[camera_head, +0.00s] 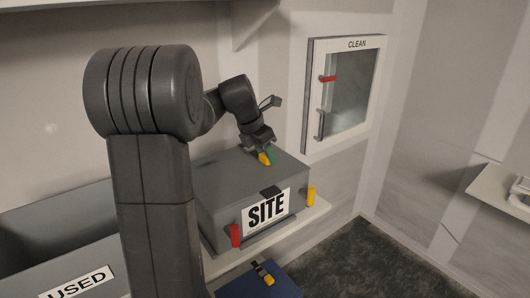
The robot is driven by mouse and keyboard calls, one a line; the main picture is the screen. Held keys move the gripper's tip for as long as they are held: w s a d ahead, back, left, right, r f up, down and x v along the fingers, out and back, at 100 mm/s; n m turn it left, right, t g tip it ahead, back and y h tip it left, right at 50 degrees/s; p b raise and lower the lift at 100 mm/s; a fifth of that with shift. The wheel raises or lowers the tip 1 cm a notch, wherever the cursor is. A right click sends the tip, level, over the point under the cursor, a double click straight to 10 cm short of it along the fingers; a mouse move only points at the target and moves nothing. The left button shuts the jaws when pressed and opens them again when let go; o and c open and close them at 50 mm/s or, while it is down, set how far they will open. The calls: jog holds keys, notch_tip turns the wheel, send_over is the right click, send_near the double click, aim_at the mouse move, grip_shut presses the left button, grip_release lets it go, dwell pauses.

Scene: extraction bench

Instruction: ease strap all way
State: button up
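A grey box (221,197) with a white SITE label (267,210) stands on a light shelf. A short dark strap-like piece (271,191) lies over its front top edge, above the label. My gripper (262,150) is low over the rear part of the box's lid. A small yellow and green piece (265,158) shows right at its fingertips. I cannot tell whether the fingers grip this piece or only stand beside it. A red handle-like piece (235,235) is at the box's front left and a yellow one (311,196) at its front right.
A CLEAN wall hatch (349,100) with red and grey handles is right of my gripper. A grey USED bin (40,235) is at lower left. A blue case (258,284) with a yellow-and-black latch sits below the shelf. My arm hides part of the left side.

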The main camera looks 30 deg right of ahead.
grip_shut()
jog(key=w+p, duration=0.2)
jog(key=w, duration=0.1)
jog(key=shift+w+a+r+p, duration=0.15)
jog(key=shift+w+r+p, duration=0.05)
jog(key=shift+p, duration=0.15)
jog(key=shift+w+f, duration=0.2)
jog(key=shift+w, duration=0.05)
jog(key=o, duration=0.8)
grip_release()
jog(key=shift+s, duration=0.1)
